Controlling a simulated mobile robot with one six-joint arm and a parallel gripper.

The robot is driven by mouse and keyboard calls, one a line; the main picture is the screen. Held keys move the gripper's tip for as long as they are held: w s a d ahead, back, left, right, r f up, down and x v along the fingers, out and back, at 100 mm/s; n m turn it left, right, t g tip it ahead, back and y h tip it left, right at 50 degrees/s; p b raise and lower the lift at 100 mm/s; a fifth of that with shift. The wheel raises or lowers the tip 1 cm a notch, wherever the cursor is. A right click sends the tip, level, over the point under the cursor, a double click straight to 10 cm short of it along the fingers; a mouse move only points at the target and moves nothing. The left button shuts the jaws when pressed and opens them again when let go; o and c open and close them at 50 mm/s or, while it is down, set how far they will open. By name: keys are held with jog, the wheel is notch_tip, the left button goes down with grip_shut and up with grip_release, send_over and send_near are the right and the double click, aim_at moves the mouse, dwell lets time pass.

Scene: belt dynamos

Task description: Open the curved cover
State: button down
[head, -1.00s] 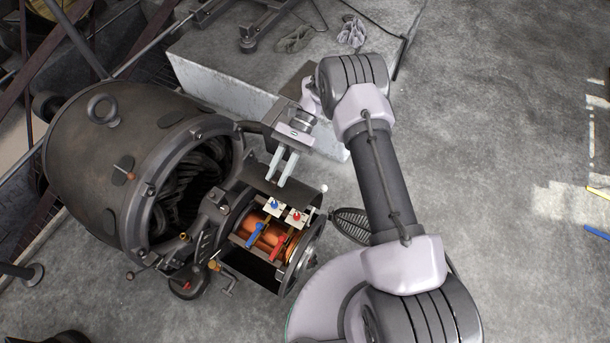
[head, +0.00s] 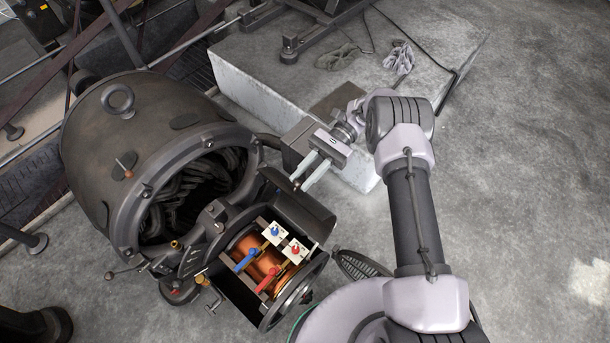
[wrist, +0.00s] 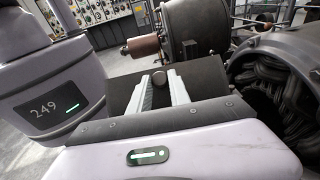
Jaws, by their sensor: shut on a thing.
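The curved cover (head: 300,212) is a dark plate standing raised beside the copper drum (head: 262,265); the drum is exposed. My gripper (head: 302,184) reaches the cover's upper edge from behind, its two pale fingers pointing down and left. In the wrist view my gripper (wrist: 162,84) is shut on a dark round knob (wrist: 176,80), with a flat dark surface around it. In the head view the knob is mostly hidden by the fingers.
The dynamo's big round body (head: 140,150) stands at the left, its open end showing dark coils. Blue (head: 246,260) and red (head: 268,278) handles sit over the drum. A concrete block (head: 260,90) lies behind my gripper. The floor to the right is clear.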

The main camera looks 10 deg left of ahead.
jog(key=shift+f, duration=0.1)
jog(key=c, duration=1.2)
grip_release()
jog(key=shift+c, duration=0.2)
jog(key=shift+r, duration=0.2)
jog(key=r+p, duration=0.2)
jog(key=r, duration=0.1)
jog(key=s+r+p, duration=0.1)
jog(key=shift+d+r+p, duration=0.15)
jog(key=shift+d+p, duration=0.15)
jog(key=shift+p, duration=0.05)
jog(key=s+d+p, duration=0.5)
jog(key=s+d, duration=0.1)
jog(key=s, duration=0.7)
jog(key=shift+s+d+r, duration=0.2)
jog(key=shift+s, duration=0.05)
